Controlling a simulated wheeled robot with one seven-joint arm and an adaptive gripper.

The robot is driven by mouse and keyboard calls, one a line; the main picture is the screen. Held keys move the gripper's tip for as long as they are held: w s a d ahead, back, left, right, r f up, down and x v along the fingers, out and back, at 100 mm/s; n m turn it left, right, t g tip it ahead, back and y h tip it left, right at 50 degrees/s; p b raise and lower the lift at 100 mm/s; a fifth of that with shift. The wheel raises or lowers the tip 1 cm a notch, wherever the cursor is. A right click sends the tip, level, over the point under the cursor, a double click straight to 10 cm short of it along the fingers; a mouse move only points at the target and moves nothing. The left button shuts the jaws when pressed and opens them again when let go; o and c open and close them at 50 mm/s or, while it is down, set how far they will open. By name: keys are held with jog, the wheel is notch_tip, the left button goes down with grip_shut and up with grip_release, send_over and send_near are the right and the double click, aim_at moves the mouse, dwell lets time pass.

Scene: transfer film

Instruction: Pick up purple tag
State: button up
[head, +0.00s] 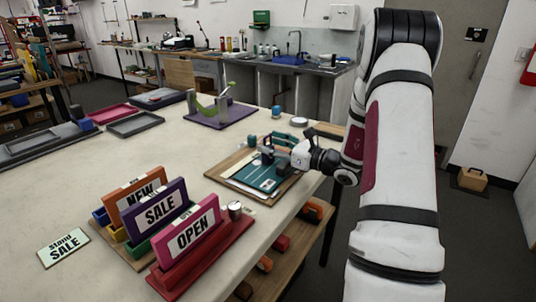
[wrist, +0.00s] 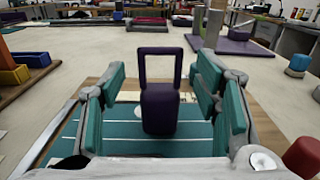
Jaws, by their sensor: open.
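A dark purple tag (wrist: 161,110), a block with an open rectangular loop on top, stands upright in the middle of the wrist view. It is over a teal board with white lines (wrist: 120,133). My gripper (wrist: 161,82) is open, with teal-padded fingers to the left and right of the tag. A gap shows on each side of the tag. In the head view my gripper (head: 275,152) is low over the teal board (head: 262,178) on a wooden tray. The tag cannot be made out clearly there, as the gripper covers that spot.
Orange NEW (head: 132,196), purple SALE (head: 160,212) and pink OPEN (head: 192,235) signs stand in holders at the front. A small metal cylinder (head: 235,210) is beside them. A purple tray (head: 222,117) lies behind. The table's left middle (head: 150,150) is clear.

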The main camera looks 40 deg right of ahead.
aim_at(268, 135)
jog(key=shift+x, duration=0.9)
jog(key=c, duration=1.2)
jog(key=shift+o, duration=0.2)
jog(key=shift+r, duration=0.1)
jog(key=shift+r, duration=0.45)
notch_tip(268, 135, up, 2)
jog(key=shift+r, duration=0.15)
jog(key=shift+s+d+r, duration=0.2)
jog(key=shift+s+d, duration=0.15)
jog(key=shift+s, duration=0.25)
jog(key=r+v, duration=0.1)
jog(key=v, duration=1.3)
jog(key=shift+s+d+r, duration=0.2)
jog(key=shift+d, duration=0.15)
